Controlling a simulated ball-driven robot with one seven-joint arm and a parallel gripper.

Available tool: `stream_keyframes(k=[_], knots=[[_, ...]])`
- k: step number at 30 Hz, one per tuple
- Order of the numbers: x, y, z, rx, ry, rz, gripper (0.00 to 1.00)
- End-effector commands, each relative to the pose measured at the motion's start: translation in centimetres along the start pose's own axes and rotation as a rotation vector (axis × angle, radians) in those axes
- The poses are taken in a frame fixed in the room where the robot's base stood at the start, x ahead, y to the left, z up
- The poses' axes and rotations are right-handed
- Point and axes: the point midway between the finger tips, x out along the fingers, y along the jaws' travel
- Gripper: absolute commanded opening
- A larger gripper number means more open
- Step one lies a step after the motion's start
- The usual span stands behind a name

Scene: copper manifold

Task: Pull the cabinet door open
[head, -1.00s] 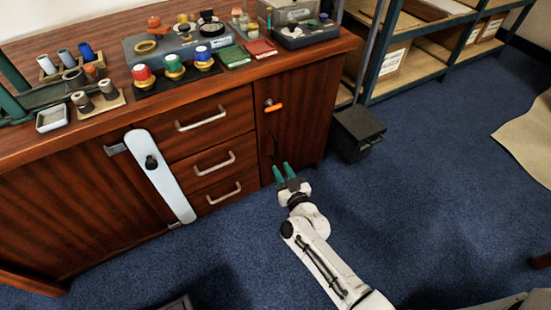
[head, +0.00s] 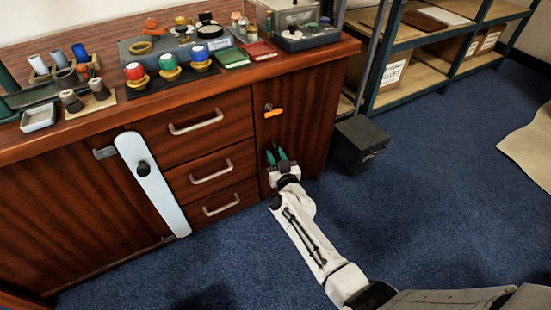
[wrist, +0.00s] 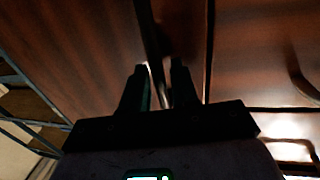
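The cabinet door (head: 305,115) is the reddish-brown wooden panel at the right end of the cabinet, and it looks closed. An orange turn-latch (head: 274,113) sits high on it. A thin dark upright bar handle (wrist: 149,35) runs down the door in the wrist view; in the head view it is mostly hidden by my gripper. My gripper (head: 277,156) is at the lower left part of the door, with its green fingers pointing at it. In the wrist view the fingers (wrist: 158,72) are apart, with the handle bar between them. Firm contact cannot be seen.
Three drawers (head: 208,121) with pale handles lie left of the door. A light blue bar (head: 150,190) crosses the left cabinet section. A black box (head: 358,145) stands on the floor to the right, near the shelving (head: 400,45). Blue carpet in front is clear.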

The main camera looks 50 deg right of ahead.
Motion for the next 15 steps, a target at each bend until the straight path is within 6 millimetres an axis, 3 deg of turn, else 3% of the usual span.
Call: stream_keyframes(k=[8, 15], knots=[[0.18, 0.00, -0.05, 0.000, 0.000, 0.000, 0.29], [0.16, -0.01, -0.04, 0.000, 0.000, 0.000, 0.08]])
